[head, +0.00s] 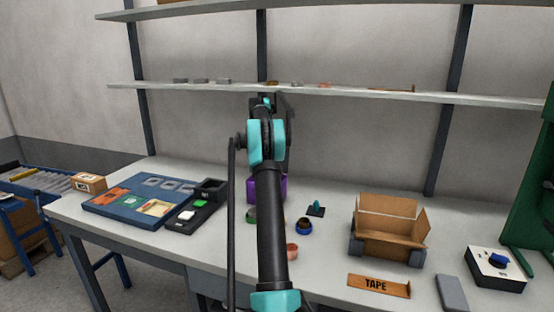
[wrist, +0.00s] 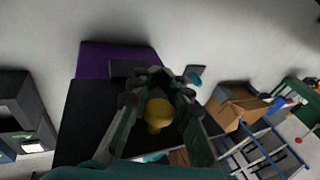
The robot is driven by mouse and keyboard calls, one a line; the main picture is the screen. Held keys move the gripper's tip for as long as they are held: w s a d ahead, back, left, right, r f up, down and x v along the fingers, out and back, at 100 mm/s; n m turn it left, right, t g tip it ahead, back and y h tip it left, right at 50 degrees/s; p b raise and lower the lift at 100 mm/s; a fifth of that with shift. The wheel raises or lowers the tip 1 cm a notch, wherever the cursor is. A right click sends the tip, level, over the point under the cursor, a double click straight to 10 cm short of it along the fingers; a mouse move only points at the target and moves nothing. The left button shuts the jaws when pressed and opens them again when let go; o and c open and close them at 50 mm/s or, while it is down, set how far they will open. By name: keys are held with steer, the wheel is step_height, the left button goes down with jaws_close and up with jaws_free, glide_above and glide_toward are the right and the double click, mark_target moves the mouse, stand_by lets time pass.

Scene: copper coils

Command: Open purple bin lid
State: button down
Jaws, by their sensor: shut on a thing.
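The purple bin (head: 268,188) stands on the workbench behind my arm, which hides most of it. Its purple surface also shows at the upper left of the wrist view (wrist: 95,60). A large dark panel (wrist: 88,115) lies beside the purple part; I cannot tell for sure whether it is the lid. My gripper (wrist: 158,90) is shut on a rounded yellow knob (wrist: 158,115) between its fingers. In the head view my gripper (head: 265,103) is high above the bench, near the lower shelf's height, and its fingertips are hidden.
An open cardboard box (head: 388,240) stands at right on the bench. A blue tray (head: 140,203) and a black holder (head: 190,218) lie at left. Small coils (head: 304,227) sit close right of my arm. A shelf (head: 350,93) with small parts runs along the wall.

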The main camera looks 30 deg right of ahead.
steer(key=c, duration=1.5)
jaws_free()
steer(key=shift+s, duration=0.1)
